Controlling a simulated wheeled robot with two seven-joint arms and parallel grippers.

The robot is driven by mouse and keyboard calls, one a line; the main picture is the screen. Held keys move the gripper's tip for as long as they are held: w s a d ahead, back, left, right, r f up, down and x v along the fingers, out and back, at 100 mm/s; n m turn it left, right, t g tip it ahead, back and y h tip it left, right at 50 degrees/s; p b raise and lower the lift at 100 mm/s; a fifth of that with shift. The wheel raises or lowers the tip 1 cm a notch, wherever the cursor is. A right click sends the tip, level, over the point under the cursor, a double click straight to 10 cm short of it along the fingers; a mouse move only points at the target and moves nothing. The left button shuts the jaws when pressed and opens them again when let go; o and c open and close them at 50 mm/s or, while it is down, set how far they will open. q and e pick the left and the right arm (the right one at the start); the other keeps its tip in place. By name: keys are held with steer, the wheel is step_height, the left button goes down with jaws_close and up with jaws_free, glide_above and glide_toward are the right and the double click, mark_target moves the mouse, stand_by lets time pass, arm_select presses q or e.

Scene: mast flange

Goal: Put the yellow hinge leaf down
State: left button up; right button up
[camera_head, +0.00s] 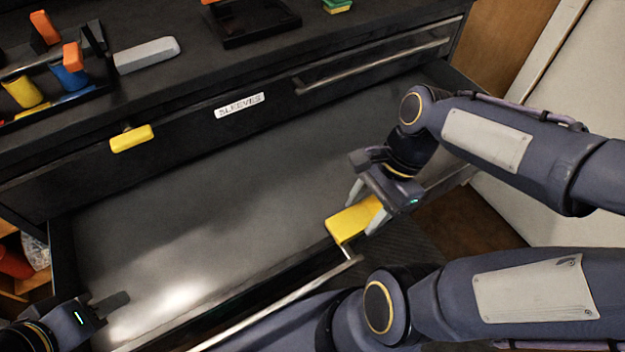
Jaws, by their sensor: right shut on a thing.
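The yellow hinge leaf (349,223) is a flat yellow block. My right gripper (368,208) is shut on its right end and holds it over the front right part of the open drawer (230,190), near the front edge. I cannot tell whether the leaf touches the drawer. My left gripper (112,304) is at the bottom left, over the drawer's front left corner. Its fingers show only in part, so its opening is unclear.
The drawer floor looks empty. Above it are a closed front with a "SLEEVES" label (239,105), a yellow block (132,138) and a bar handle (375,66). The worktop holds a rack with coloured parts, a grey bar (147,55) and a black tray (250,22).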

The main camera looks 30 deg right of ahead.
steer(key=w+f+b, duration=0.2)
steer(key=w+f, duration=0.1)
steer(key=w, duration=0.4)
steer(key=b, duration=0.2)
glide_above(322, 205)
steer(key=d, duration=0.2)
steer(key=f, duration=0.5)
steer(key=shift+s+a+f, duration=0.15)
steer(key=shift+a+f, duration=0.1)
steer(key=shift+f, duration=0.05)
steer(key=shift+w+f+b, duration=0.15)
steer(key=shift+f+b, duration=0.3)
steer(key=shift+f, duration=0.45)
steer(key=shift+w+f+b, duration=0.15)
steer(key=shift+f+b, duration=0.3)
steer(key=shift+f, duration=0.45)
steer(key=shift+f, duration=0.15)
steer(key=o, duration=1.3)
